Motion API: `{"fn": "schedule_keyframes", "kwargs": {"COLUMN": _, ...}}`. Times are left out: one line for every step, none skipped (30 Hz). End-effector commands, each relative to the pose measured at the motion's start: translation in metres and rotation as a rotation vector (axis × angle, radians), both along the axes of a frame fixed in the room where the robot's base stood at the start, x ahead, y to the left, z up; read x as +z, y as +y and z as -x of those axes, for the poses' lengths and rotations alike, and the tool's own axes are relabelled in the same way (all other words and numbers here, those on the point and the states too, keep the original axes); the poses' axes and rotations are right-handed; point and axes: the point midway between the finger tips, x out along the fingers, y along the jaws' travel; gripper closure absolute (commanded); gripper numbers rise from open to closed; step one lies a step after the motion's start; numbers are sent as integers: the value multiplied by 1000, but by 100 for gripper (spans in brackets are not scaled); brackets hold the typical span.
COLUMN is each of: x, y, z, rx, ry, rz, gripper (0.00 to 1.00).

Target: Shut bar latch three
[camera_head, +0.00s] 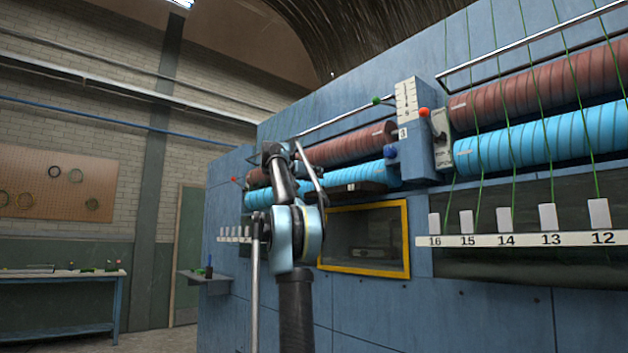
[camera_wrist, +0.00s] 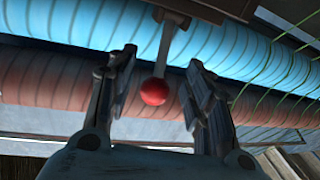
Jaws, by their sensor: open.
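In the wrist view a red ball knob (camera_wrist: 154,91) on a thin grey rod (camera_wrist: 165,48) lies between the two fingers of my gripper (camera_wrist: 162,58). The fingers stand apart on either side of it, and I see no contact. In the head view my arm rises in front of the blue machine, and its end covers part of the rollers. A red knob (camera_head: 234,179) shows left of my arm; another red knob (camera_head: 424,112) is by the right-hand post.
The blue machine (camera_head: 370,310) fills the right, with brown rollers (camera_head: 350,146) above blue rollers (camera_head: 330,181). A yellow-framed window (camera_head: 408,235) and a small shelf (camera_head: 204,277) stick close by. A workbench (camera_head: 60,278) stands at the left, with open room before it.

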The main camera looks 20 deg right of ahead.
Motion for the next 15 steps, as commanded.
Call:
{"fn": "schedule_keyframes", "kwargs": {"x": 0, "y": -6, "z": -3, "rx": -1, "ry": 0, "rz": 0, "gripper": 53}}
{"fn": "schedule_keyframes", "kwargs": {"x": 0, "y": -9, "z": -5, "rx": -1, "ry": 0, "rz": 0, "gripper": 53}}
{"fn": "schedule_keyframes", "kwargs": {"x": 0, "y": -12, "z": -7, "rx": -1, "ry": 0, "rz": 0, "gripper": 53}}
{"fn": "schedule_keyframes", "kwargs": {"x": 0, "y": -14, "z": -8, "rx": -1, "ry": 0, "rz": 0, "gripper": 53}}
{"fn": "schedule_keyframes", "kwargs": {"x": 0, "y": -15, "z": -9, "rx": -1, "ry": 0, "rz": 0, "gripper": 53}}
{"fn": "schedule_keyframes", "kwargs": {"x": 0, "y": -17, "z": -10, "rx": -1, "ry": 0, "rz": 0, "gripper": 53}}
{"fn": "schedule_keyframes", "kwargs": {"x": 0, "y": -18, "z": -10, "rx": -1, "ry": 0, "rz": 0, "gripper": 53}}
{"fn": "schedule_keyframes", "kwargs": {"x": 0, "y": -19, "z": -11, "rx": 0, "ry": 0, "rz": 0, "gripper": 53}}
{"fn": "schedule_keyframes", "kwargs": {"x": 0, "y": -20, "z": -11, "rx": 0, "ry": 0, "rz": 0, "gripper": 53}}
{"fn": "schedule_keyframes", "kwargs": {"x": 0, "y": -20, "z": -12, "rx": 0, "ry": 0, "rz": 0, "gripper": 53}}
{"fn": "schedule_keyframes", "kwargs": {"x": 0, "y": -21, "z": -12, "rx": 0, "ry": 0, "rz": 0, "gripper": 53}}
{"fn": "schedule_keyframes", "kwargs": {"x": 0, "y": -21, "z": -12, "rx": 0, "ry": 0, "rz": 0, "gripper": 53}}
{"fn": "schedule_keyframes", "kwargs": {"x": 0, "y": -21, "z": -12, "rx": 0, "ry": 0, "rz": 0, "gripper": 53}}
{"fn": "schedule_keyframes", "kwargs": {"x": 0, "y": -21, "z": -12, "rx": 0, "ry": 0, "rz": 0, "gripper": 53}}
{"fn": "schedule_keyframes", "kwargs": {"x": 0, "y": -21, "z": -12, "rx": 0, "ry": 0, "rz": 0, "gripper": 53}}
